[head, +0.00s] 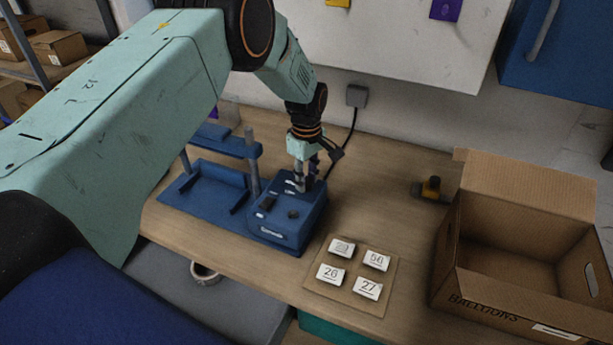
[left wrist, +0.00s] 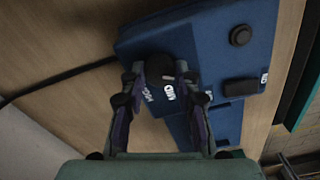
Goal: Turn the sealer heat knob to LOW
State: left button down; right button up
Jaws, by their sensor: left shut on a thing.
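The blue sealer (head: 284,238) stands on the wooden table, with its control panel on top. My left gripper (head: 306,180) reaches down onto the panel's back right part. In the left wrist view, its fingers (left wrist: 160,82) are shut around the dark round heat knob (left wrist: 160,66), near the panel edge. White labels (left wrist: 168,92) sit beside the knob; one looks like MID, and the others are partly hidden by the fingers. I cannot tell where the knob points. The blue panel (left wrist: 205,45) also carries a round black button and a black switch. My right gripper is not in view.
A blue press frame with posts (head: 210,172) adjoins the sealer on the left. A board with numbered cards (head: 345,295) lies in front to the right. An open cardboard box (head: 500,308) stands at the right. A black cable runs from the wall socket (head: 356,95) behind the gripper.

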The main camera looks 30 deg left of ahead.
pick_arm(q)
jog(key=shift+w+r, duration=0.1)
jog(key=c, duration=1)
grip_release()
notch_tip(320, 180, up, 12)
jog(key=shift+f, duration=0.1)
